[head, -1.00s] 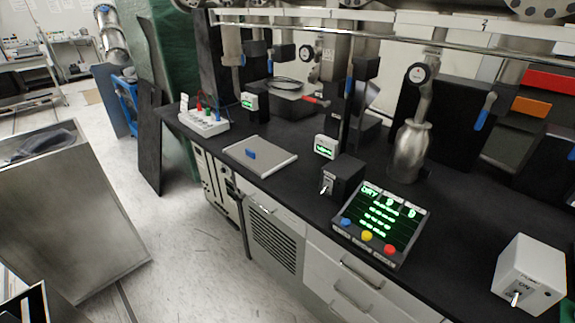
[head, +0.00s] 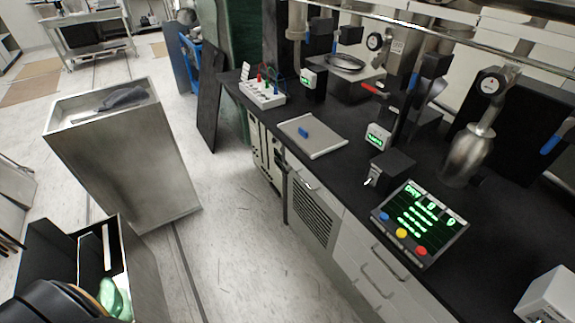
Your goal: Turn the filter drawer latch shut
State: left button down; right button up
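A flat grey panel (head: 325,144) lies on the black bench, with a small blue piece (head: 303,132) on its top that may be a latch. Below the bench edge is a louvred front (head: 312,219) with a handle (head: 305,183) above its slats. I cannot tell which of these is the filter drawer, or how its latch is turned. Neither of my grippers is in view.
A control panel (head: 420,220) with a green display, a black switch box (head: 389,168) and a power strip (head: 262,94) stand on the bench (head: 345,190). A steel bin (head: 130,160) stands left. The floor (head: 235,235) between is mostly clear.

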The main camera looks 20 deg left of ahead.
aim_at(286, 171)
jog(key=u, duration=0.45)
jog(key=i+j+u, duration=0.1)
jog(key=u, duration=0.3)
jog(key=i+u, duration=0.15)
jog(key=u, duration=0.2)
jog(key=i+u, duration=0.1)
jog(key=u, duration=0.3)
jog(key=i, duration=0.2)
